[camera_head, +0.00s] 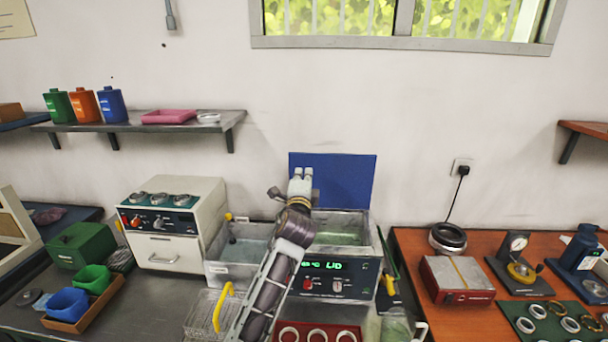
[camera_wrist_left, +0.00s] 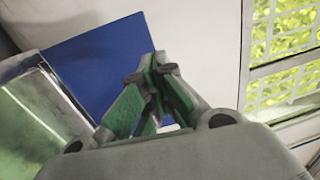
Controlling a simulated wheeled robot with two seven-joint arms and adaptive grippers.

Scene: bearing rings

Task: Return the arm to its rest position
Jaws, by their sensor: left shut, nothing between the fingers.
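My left arm (camera_head: 267,296) rises from the bottom of the head view across the front of the twin-basin bath unit (camera_head: 327,283). My left gripper (camera_head: 303,173) is raised above the basins, in front of the upright blue panel (camera_head: 350,180). In the left wrist view the green-padded fingers of the left gripper (camera_wrist_left: 155,65) come together at their tips, shut and empty. The blue panel (camera_wrist_left: 90,60) is behind them, with a basin's edge at the left. My right gripper is not in view.
A wire basket (camera_head: 203,313) and a red tray of rings (camera_head: 318,333) are close to my arm. A white drawer unit (camera_head: 170,225) stands left of the bath. An orange-brown table (camera_head: 410,250) with gauges and rings is at the right. A wall shelf (camera_head: 140,124) holds bottles.

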